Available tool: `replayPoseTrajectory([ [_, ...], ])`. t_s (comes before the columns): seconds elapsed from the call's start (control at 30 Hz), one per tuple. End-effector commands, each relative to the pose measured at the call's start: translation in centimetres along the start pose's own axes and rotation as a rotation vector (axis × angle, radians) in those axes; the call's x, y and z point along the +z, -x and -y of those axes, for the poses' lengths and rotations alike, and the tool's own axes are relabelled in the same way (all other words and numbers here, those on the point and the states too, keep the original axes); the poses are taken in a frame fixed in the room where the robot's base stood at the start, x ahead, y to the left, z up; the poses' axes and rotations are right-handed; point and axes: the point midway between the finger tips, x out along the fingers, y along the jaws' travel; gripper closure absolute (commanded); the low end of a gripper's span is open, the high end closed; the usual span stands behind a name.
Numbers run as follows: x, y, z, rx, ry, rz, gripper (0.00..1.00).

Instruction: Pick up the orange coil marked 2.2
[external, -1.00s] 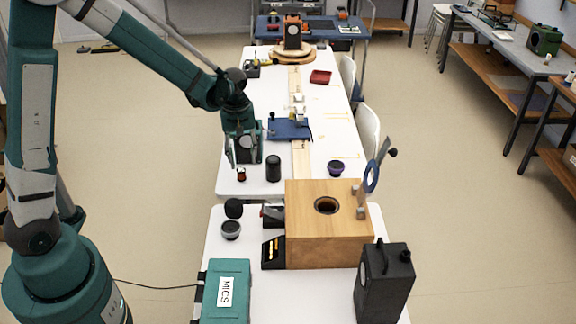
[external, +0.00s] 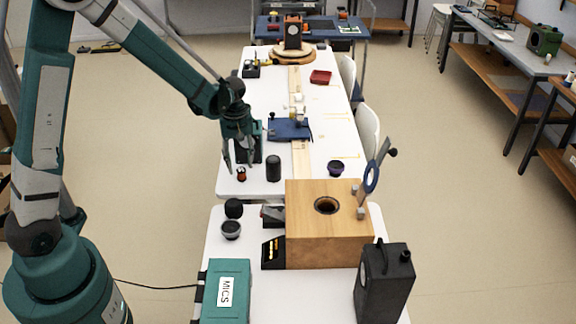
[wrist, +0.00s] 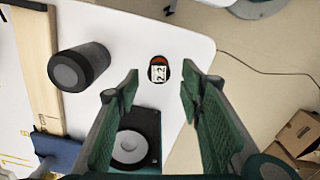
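The small coil (external: 241,174) stands near the front left edge of the white far table. In the wrist view the coil (wrist: 158,72) shows a white label reading 2.2 and a red-orange rim. My gripper (external: 239,164) is above it and just behind it in the external view. In the wrist view my gripper (wrist: 160,80) is open, with the coil seen between and slightly beyond its two fingertips. The fingers are empty, and I see no contact with the coil.
A dark cylinder (external: 273,168) stands right of the coil; it is at left in the wrist view (wrist: 78,68). A black speaker box (wrist: 133,140) stands close by, partly behind a finger. A blue plate (external: 290,130) and a wooden box (external: 330,238) are farther off.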

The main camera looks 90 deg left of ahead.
Motion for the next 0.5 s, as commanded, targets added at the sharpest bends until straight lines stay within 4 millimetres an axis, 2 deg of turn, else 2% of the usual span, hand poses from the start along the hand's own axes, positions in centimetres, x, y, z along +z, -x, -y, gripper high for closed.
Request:
replayPoseTrajectory([
  [0.1,0.02,-0.67,0.0,0.0,0.0,0.0,0.62],
  [0.5,0.06,-0.93,0.0,0.0,0.0,0.0,0.62],
])
